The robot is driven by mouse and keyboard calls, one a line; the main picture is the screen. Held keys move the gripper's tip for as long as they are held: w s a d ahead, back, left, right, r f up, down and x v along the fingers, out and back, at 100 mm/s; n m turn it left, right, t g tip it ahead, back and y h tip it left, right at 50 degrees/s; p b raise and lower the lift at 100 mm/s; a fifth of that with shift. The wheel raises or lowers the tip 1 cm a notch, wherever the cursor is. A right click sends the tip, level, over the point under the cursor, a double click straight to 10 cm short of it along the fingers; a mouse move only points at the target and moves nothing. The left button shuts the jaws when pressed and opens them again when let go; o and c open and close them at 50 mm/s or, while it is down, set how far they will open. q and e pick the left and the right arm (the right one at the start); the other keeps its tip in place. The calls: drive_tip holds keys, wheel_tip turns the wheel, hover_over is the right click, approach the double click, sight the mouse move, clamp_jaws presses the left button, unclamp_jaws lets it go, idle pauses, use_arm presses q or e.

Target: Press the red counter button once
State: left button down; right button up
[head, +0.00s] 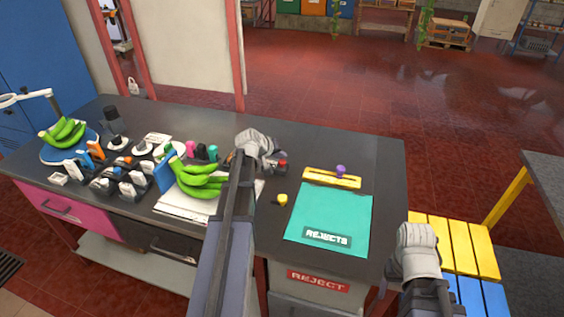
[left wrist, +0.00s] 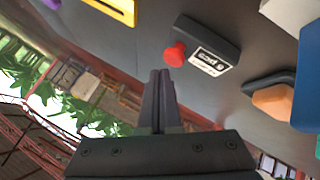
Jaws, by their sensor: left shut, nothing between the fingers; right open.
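The red button (left wrist: 175,55) sticks out of a small dark counter box (left wrist: 226,33) with a white number label in the left wrist view. In the head view the red button (head: 282,163) shows just right of my left gripper (head: 271,160), partly crowded by it. My left gripper also shows in the left wrist view (left wrist: 158,76); it is shut and empty, its tips pointing toward the button with a small gap in the picture. I cannot tell whether they touch. My right gripper (head: 388,278) is low at the right, off the table edge, its fingers mostly hidden; it is open.
Green bananas (head: 196,180) lie left of my left arm, with more bananas (head: 63,132) on a scale at the far left. A teal rejects mat (head: 335,212), a yellow level-like bar (head: 332,178) with a purple knob and a yellow knob (head: 282,199) lie to the right.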

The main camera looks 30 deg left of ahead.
sight(281, 163)
use_arm(q)
drive_tip(key=shift+f+b, duration=0.35)
drive_tip(key=shift+f, duration=0.1)
drive_tip(key=shift+f+b, duration=0.5)
drive_tip(key=shift+b, duration=0.05)
idle(0.7)
drive_tip(key=shift+r, duration=0.1)
drive_tip(key=shift+r+p, duration=0.85)
drive_tip(key=shift+p, duration=0.15)
wheel_tip(281, 163, up, 5)
drive_tip(key=p, duration=0.5)
drive_tip(key=shift+r, duration=0.1)
idle(0.5)
